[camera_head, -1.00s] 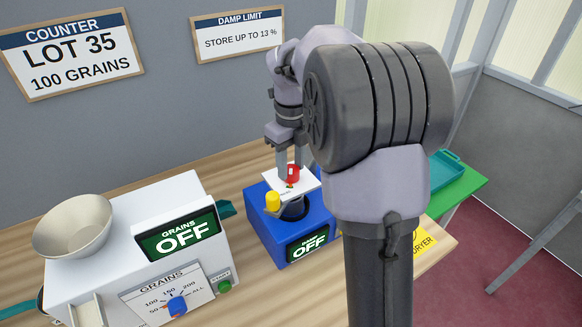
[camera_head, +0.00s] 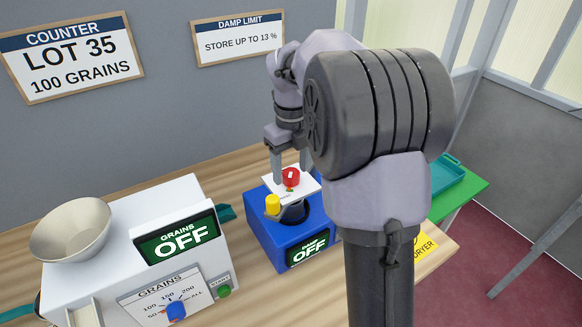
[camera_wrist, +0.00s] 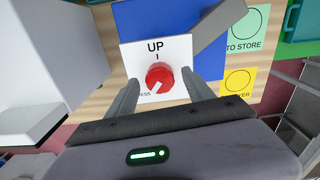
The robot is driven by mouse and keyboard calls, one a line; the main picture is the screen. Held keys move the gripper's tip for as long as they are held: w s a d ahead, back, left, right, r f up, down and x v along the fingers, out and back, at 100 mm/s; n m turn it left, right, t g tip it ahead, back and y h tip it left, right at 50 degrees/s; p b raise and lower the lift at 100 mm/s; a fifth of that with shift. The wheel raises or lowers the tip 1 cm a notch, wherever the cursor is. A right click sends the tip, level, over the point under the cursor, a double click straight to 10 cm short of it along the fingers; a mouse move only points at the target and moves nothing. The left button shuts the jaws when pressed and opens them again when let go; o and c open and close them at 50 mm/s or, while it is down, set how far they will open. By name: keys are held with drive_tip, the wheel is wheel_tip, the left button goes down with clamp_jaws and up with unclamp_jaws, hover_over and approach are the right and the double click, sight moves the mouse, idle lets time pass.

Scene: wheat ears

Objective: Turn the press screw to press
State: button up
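The press screw is a red knob (camera_head: 290,177) on a white plate (camera_head: 307,184) atop the blue damp meter (camera_head: 271,236), whose screen reads OFF. In the wrist view the red knob (camera_wrist: 160,75) sits below the word UP. Its white mark points down and left, toward a partly hidden label ending in "ESS". My gripper (camera_head: 291,170) is over the plate with its fingers apart, one on each side of the knob. The wrist view shows gaps between the knob and both fingers of my gripper (camera_wrist: 161,84).
A teal tray (camera_head: 446,174) is at right.

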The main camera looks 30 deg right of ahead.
sight(291, 172)
wheel_tip(291, 172, up, 17)
drive_tip(key=p, duration=0.6)
drive_tip(key=shift+r, duration=0.2)
